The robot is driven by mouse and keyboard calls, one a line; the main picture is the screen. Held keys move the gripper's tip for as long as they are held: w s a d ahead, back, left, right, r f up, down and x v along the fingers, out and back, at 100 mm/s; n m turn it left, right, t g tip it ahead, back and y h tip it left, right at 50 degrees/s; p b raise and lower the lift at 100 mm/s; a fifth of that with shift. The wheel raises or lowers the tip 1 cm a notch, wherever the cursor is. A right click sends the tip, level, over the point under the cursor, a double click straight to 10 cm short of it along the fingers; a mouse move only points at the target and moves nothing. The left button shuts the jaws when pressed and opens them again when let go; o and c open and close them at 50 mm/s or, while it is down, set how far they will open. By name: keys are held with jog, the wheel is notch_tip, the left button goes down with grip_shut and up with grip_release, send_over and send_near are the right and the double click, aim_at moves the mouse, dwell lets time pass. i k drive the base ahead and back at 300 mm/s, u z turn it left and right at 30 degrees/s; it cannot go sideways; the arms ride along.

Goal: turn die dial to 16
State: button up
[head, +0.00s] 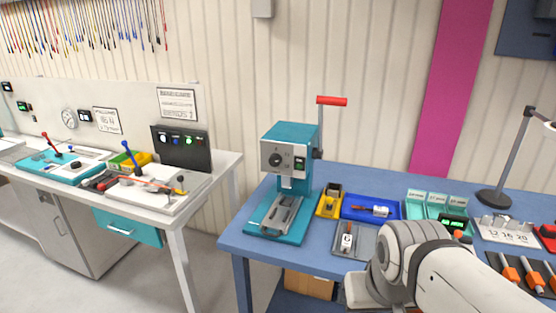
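A teal bench press (288,147) stands on the blue workbench. A round black dial (274,159) sits on its grey front plate, with a paler dark knob beside it. The dial's markings and setting are too small to read. A red-handled lever (331,101) rises from the press's right side. A grey metal fixture lies on the press's teal base. My arm reaches in from the lower right, well apart from the dial, and no fingertips of my gripper show.
The blue workbench (231,239) also holds a yellow bin (328,212), a blue tray (353,215), a grey tray, teal bins, a number plate (510,235) and a lamp stand (512,160). A white bench with tools stands left, across a floor gap.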

aim_at(276, 159)
jog(key=i, duration=0.9)
jog(key=u, duration=0.05)
